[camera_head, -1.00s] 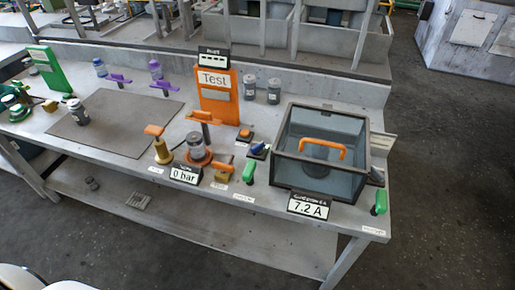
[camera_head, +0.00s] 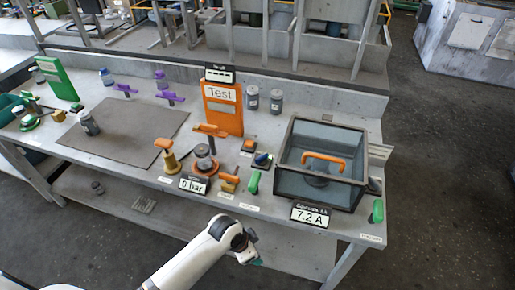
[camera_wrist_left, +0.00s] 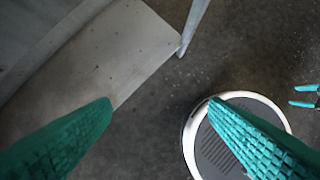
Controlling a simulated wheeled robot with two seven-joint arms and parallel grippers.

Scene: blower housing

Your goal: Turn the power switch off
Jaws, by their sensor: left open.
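A green-handled switch (camera_head: 253,183) stands near the bench's front edge, left of the glass-sided box. A second green-handled switch (camera_head: 377,211) stands at the bench's right front corner. Their small labels are too blurred to read, so I cannot tell which is the power switch. My left gripper (camera_head: 258,262) is in front of the bench, apart from both switches and mostly hidden by its wrist. In the left wrist view my left gripper (camera_wrist_left: 160,105) is open and empty over the floor. My right gripper (camera_wrist_left: 303,96) shows small at that view's right edge, its teal fingers apart.
The glass-sided box (camera_head: 322,160) has an orange handle and a "7.2 A" display (camera_head: 310,214). A "0 bar" display (camera_head: 194,184), orange-topped valves (camera_head: 164,146) and a blue switch (camera_head: 262,160) stand to its left. The bench edge (camera_wrist_left: 150,75) and floor show in the wrist view.

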